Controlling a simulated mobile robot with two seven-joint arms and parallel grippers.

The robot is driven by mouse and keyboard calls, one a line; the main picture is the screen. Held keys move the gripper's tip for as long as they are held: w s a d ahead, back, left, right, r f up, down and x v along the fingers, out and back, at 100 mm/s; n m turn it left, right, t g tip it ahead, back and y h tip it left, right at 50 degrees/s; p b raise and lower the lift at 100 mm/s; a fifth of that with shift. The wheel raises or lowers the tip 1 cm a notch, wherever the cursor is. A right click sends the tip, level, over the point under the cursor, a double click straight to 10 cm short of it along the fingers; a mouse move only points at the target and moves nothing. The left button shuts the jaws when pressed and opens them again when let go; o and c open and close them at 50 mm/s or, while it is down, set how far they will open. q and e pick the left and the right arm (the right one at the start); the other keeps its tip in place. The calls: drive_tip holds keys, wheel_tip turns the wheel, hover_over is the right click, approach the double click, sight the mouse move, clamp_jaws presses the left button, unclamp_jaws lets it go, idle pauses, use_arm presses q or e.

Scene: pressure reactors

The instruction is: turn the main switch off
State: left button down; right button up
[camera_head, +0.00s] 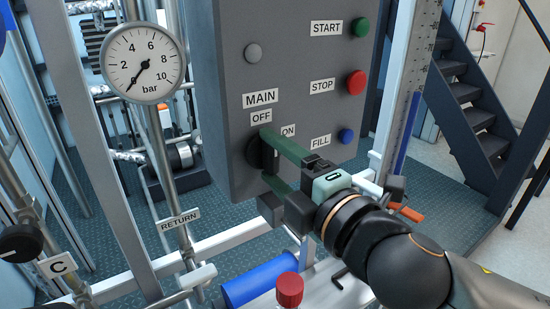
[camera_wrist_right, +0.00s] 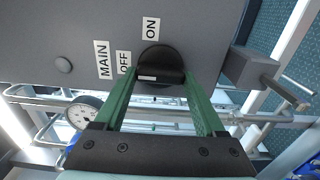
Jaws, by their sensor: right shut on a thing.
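The main switch (camera_head: 256,154) is a black round knob on the grey control panel, below the labels MAIN (camera_head: 260,99) and OFF (camera_head: 261,118). The ON label (camera_head: 288,131) is to its upper right. My right gripper (camera_head: 274,160) has its green fingers shut on the knob's handle. In the right wrist view the knob (camera_wrist_right: 160,58) shows between the fingertips of the gripper (camera_wrist_right: 160,82), one at each end of the handle. The white mark on the handle is at the end toward the OFF label (camera_wrist_right: 124,63). My left gripper is not in view.
A pressure gauge (camera_head: 143,63) and pipes stand left. A red knob (camera_head: 289,289) and blue cylinder (camera_head: 258,283) are below. Stairs are right.

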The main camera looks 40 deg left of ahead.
idle(0.4)
drive_tip(key=o, duration=1.3)
drive_tip(key=b+v, duration=0.1)
drive_tip(key=v, duration=1.1)
drive_tip(key=shift+s+d+b, duration=0.15)
drive_tip(key=shift+d+b, duration=0.1)
drive_tip(key=shift+b, duration=0.1)
